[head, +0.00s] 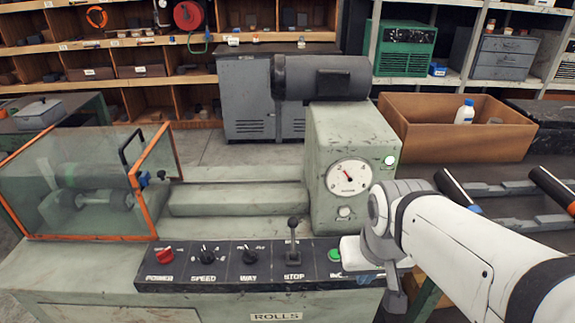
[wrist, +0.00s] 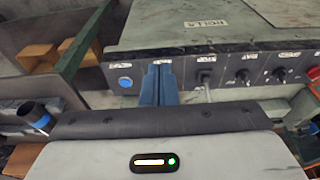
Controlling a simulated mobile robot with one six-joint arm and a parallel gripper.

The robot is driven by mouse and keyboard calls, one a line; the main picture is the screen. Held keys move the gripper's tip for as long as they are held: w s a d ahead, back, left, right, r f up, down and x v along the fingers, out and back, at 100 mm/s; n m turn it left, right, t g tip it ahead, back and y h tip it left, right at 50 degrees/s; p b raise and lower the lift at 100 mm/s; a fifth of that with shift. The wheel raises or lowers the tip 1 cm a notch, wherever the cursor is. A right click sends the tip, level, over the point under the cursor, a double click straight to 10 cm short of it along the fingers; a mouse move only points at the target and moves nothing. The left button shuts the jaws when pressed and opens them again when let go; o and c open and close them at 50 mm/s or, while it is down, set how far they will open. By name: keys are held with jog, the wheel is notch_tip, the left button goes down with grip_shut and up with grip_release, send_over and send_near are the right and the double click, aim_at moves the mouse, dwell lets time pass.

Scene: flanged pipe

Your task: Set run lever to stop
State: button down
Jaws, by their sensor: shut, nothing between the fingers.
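The run lever (head: 293,240) is a dark stick with a round knob, standing roughly upright on the black control panel (head: 220,278) above the word STOP. A dark control that looks like the lever (wrist: 205,77) shows just right of my fingers in the wrist view. My gripper (wrist: 159,68) has its two blue fingers pressed together, empty, over the panel between the lever and a round button (wrist: 125,82). In the head view my wrist is at the panel's right end, and the fingertips are mostly hidden. I cannot tell whether the fingers touch the panel.
A red POWER knob (head: 165,255), SPEED knob (head: 207,255) and WAY knob (head: 250,254) sit left of the lever. A green button (head: 334,255) is to its right. Behind stands a housing with a dial (head: 348,178). An orange-framed guard (head: 155,190) is at left.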

jog(key=w+a+r+g+p, duration=0.1)
jog(key=w+a+r, duration=0.1)
jog(key=w, duration=0.6)
jog(key=w+a+r+p, duration=0.1)
jog(key=w+a+r, duration=0.15)
jog(key=w, duration=0.45)
jog(key=w+a+f+n, duration=0.1)
jog(key=w+a+f, duration=0.1)
jog(key=w+a, duration=0.2)
jog(key=w+a+f+g, duration=0.1)
jog(key=w+a+f, duration=0.1)
jog(key=w, duration=0.8)
jog(key=shift+w+a+f+n+y+p, duration=0.35)
jog(key=shift+a+n+p, duration=0.1)
jog(key=shift+a, duration=0.45)
jog(key=shift+s+f, duration=0.1)
